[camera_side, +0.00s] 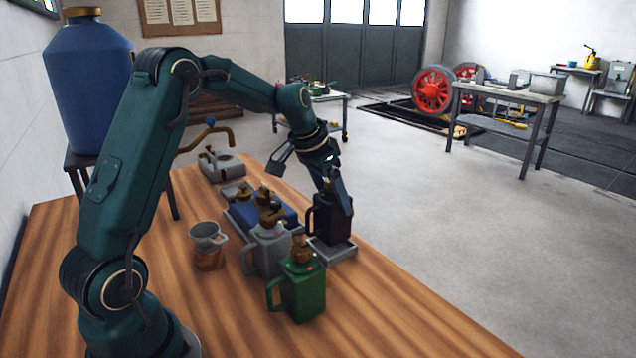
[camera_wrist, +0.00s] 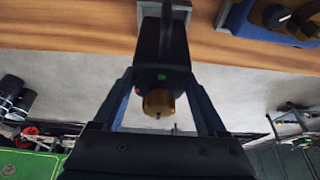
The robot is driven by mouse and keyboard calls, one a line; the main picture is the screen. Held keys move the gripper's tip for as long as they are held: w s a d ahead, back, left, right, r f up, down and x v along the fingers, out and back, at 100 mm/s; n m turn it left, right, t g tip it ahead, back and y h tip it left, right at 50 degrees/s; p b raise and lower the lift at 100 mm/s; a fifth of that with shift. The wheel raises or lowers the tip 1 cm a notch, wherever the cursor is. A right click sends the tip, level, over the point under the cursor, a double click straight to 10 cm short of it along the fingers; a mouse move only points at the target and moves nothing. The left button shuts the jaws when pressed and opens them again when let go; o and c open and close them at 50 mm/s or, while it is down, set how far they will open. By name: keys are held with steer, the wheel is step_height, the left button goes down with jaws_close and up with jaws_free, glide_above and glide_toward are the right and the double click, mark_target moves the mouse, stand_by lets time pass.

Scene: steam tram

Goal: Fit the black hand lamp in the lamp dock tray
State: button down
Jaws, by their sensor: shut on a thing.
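The black hand lamp (camera_side: 328,222) is upright at the right edge of the wooden table, over the grey lamp dock tray (camera_side: 331,250). My gripper (camera_side: 334,196) is shut on the lamp from above. In the wrist view the lamp (camera_wrist: 161,50) shows its brass cap and a green and a red dot, between the fingers of my gripper (camera_wrist: 163,102). The lamp's base is at the tray, but I cannot tell whether it is seated or just above the tray floor. A grey tray edge (camera_wrist: 205,5) shows beside the lamp's base in the wrist view.
A green lamp (camera_side: 301,290) and a grey lamp (camera_side: 268,252) stand close left of the tray. A blue holder (camera_side: 285,211) with brass-topped items lies behind them. A metal cup (camera_side: 208,240) stands further left. The table's front right is clear.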

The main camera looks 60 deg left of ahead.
steer(key=shift+f, duration=1.4)
stand_by(1.4)
jaws_free()
steer(key=shift+v, duration=2.55)
